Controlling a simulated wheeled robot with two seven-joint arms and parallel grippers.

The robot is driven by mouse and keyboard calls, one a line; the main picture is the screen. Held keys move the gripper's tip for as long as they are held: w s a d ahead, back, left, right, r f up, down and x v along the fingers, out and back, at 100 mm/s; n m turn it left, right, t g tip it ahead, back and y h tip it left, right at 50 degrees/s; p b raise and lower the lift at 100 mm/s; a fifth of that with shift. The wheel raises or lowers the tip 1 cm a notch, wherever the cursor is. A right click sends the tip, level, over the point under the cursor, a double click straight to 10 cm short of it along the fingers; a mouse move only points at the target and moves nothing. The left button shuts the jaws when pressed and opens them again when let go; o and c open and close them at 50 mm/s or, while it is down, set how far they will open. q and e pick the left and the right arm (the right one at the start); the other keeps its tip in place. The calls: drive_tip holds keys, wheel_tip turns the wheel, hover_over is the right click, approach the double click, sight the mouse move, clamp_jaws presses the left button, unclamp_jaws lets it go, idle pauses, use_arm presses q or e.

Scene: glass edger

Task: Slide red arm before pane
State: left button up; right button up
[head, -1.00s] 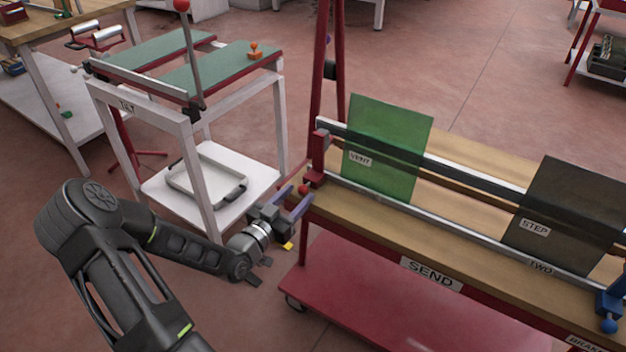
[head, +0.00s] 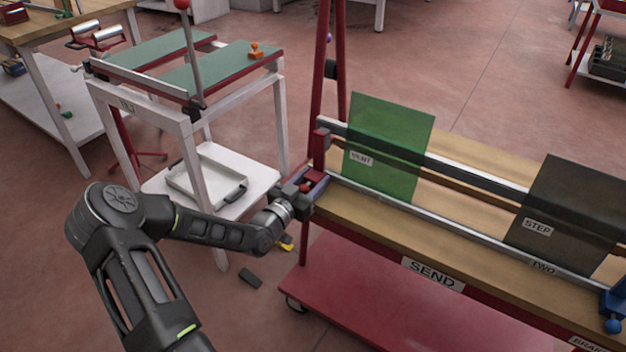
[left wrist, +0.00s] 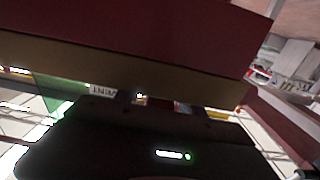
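The red arm (head: 321,150) is an upright red piece at the left end of the wooden bench, with a red ball knob (head: 305,188) low on its near side. The green pane (head: 391,145), labelled VENT, stands upright just right of it. My left gripper (head: 315,184) is at the knob, its bluish fingers around or beside it. The gripper partly hides the knob, and I cannot tell whether the fingers press on it. In the left wrist view a large dark red surface (left wrist: 140,38) fills the top, close to the gripper. My right gripper is not in view.
A dark pane (head: 565,210) labelled STEP stands further right along the metal rail (head: 450,228). A blue knob (head: 613,326) is at the right end. A white-framed tilt table (head: 150,118) stands left, near my arm. A red lower shelf (head: 400,300) lies under the bench.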

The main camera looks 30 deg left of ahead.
use_arm(q)
clamp_jaws()
idle(0.6)
